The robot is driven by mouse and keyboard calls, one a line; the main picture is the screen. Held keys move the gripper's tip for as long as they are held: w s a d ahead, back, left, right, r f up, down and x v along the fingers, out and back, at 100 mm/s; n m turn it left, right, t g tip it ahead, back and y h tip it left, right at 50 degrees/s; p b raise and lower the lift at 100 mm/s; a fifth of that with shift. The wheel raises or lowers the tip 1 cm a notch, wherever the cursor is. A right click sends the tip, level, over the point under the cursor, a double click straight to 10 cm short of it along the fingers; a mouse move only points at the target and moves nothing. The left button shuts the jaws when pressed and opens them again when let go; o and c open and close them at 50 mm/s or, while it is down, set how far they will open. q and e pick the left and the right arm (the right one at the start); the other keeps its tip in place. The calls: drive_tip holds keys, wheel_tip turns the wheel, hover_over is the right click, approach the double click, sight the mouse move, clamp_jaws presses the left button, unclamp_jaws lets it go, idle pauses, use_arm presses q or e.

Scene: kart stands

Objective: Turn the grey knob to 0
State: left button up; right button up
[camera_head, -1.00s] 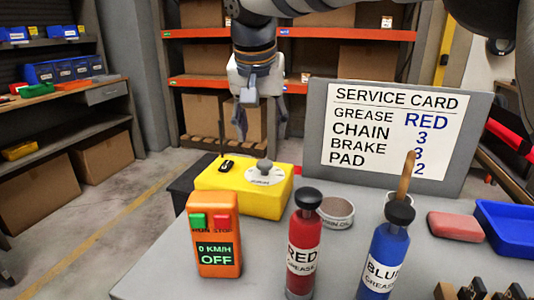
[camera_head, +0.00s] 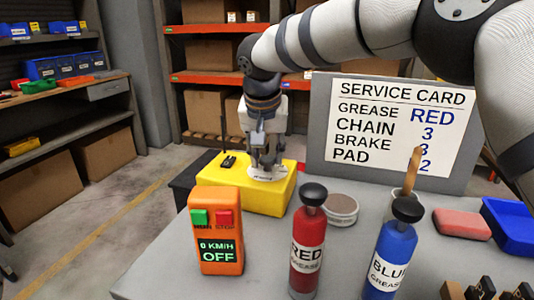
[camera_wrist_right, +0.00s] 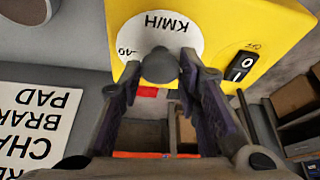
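The grey knob (camera_wrist_right: 160,66) stands on a white dial (camera_wrist_right: 135,35) marked KM/H on top of a yellow box (camera_wrist_right: 215,20). In the head view the yellow box (camera_head: 245,198) is on the grey table, and the knob is mostly hidden by my right gripper (camera_head: 266,164). The right gripper points down over the dial. In the right wrist view its fingers (camera_wrist_right: 160,70) stand on either side of the knob, close to it; firm contact cannot be seen. The knob's exact setting is hard to read. My left gripper is not in view.
A black rocker switch (camera_wrist_right: 241,66) is beside the dial. An orange box (camera_head: 216,232) reading 0 KM/H OFF stands in front. Red (camera_head: 308,240) and blue (camera_head: 391,250) grease bottles, a round tin (camera_head: 341,208) and the service card (camera_head: 395,125) stand to the right.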

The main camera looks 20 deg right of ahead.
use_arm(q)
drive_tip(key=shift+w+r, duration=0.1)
